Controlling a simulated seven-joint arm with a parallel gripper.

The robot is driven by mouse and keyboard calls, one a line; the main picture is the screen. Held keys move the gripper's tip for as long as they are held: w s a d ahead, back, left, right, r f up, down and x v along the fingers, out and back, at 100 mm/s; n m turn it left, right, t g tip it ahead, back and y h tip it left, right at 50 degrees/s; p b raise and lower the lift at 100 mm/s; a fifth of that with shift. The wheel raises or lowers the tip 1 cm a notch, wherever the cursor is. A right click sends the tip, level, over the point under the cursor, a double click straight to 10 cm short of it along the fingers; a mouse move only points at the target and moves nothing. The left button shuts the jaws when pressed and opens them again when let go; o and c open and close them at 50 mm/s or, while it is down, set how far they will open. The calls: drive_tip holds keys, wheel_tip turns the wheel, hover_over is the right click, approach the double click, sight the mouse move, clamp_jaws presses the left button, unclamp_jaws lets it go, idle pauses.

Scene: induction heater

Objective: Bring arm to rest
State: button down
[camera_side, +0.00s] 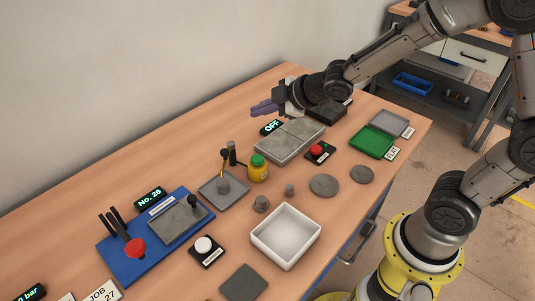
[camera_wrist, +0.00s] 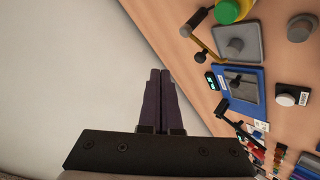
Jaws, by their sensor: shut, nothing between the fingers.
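My gripper (camera_side: 264,108) is shut and empty, with its purple fingers together. In the side view it hangs in the air over the back of the bench, near the wall and above the OFF display (camera_side: 271,127). In the wrist view the closed fingers (camera_wrist: 160,88) point toward the plain wall and the bench edge, touching nothing. My arm reaches in from the right.
The bench (camera_side: 75,203) holds a grey slab unit (camera_side: 290,140), a red button (camera_side: 317,149), a green-lidded yellow jar (camera_side: 258,170), a white tray (camera_side: 286,236), a blue fixture (camera_side: 150,255) and a green tray (camera_side: 372,142). The wall (camera_wrist: 70,70) is close behind.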

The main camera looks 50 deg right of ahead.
drive_tip(key=s+d+r+m+t+h, duration=0.1)
drive_tip(key=s+d+r+m+h, duration=0.3)
drive_tip(key=s+r, duration=0.8)
drive_tip(key=s+f+m+g+y, duration=0.1)
drive_tip(key=s+f+m+g, duration=0.1)
drive_tip(key=s, duration=0.6)
drive_tip(key=s+f+m+g+y, duration=0.1)
drive_tip(key=s+f+m+g, duration=0.2)
drive_tip(key=s+m, duration=0.2)
drive_tip(key=s, duration=0.3)
drive_tip(key=shift+a+f+g, duration=0.2)
drive_tip(key=shift+f+g, duration=0.1)
drive_tip(key=shift+g, duration=0.1)
